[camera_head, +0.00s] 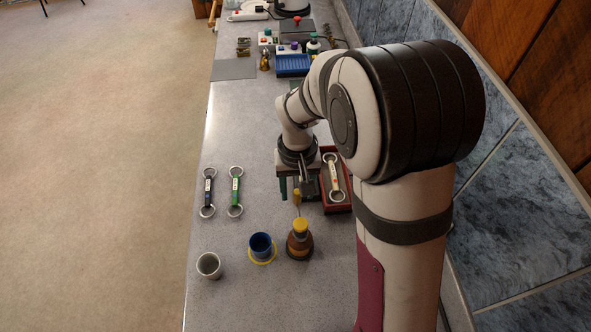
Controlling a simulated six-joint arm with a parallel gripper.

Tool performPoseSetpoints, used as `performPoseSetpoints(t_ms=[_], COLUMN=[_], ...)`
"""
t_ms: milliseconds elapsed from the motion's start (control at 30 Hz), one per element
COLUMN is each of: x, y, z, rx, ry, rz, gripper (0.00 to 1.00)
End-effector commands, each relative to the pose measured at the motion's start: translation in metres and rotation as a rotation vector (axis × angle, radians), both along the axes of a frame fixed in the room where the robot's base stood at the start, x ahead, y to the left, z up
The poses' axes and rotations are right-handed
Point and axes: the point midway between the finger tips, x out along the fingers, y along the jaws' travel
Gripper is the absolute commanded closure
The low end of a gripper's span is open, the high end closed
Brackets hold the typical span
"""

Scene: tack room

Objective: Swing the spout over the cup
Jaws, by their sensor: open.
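A brown dispenser (299,246) with a yellow top stands on the counter. A thin spout (300,210) runs from it away from the camera, toward my gripper, with a yellow piece at its far end. A blue cup (261,246) stands left of the dispenser on a yellow ring; the spout does not point over it. A pale grey cup (209,265) stands further left. My gripper (297,191) points down, open, near the spout's far end. I cannot tell whether the fingers touch the spout; my arm hides part of that area.
Two double-ringed bars (208,192) (236,191) lie to the left. A red tray (336,208) with a similar bar lies right of my gripper. A blue crate (293,66) and several small items stand at the back. A tiled wall (520,200) borders the right.

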Motion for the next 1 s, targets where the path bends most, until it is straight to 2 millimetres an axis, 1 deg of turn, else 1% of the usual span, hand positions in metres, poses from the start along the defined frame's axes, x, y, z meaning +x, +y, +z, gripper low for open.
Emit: performPoseSetpoints(t_ms=[100,333,367,400,467,600,633,667,1000], x=[-0.0003,-0.0001,-0.0001,0.0,0.0,0.0,0.0,0.0,0.0001], y=[-0.0001,0.0,0.0,0.0,0.0,0.0,0.0,-0.0001,-0.0002], z=[-0.0072,-0.0082,-0.0081,-0.008,-0.0079,-0.0078,-0.0078,-0.0078,-0.0075], rx=[0.0,0.0,0.0,0.0,0.0,0.0,0.0,0.0,0.0], ry=[0.001,-0.001,-0.001,-0.001,-0.001,-0.001,-0.001,-0.001,-0.001], rz=[0.0,0.0,0.0,0.0,0.0,0.0,0.0,0.0,0.0], gripper=[0.47,0.47,0.49,0.56,0.67,0.92,0.97,1.0,1.0])
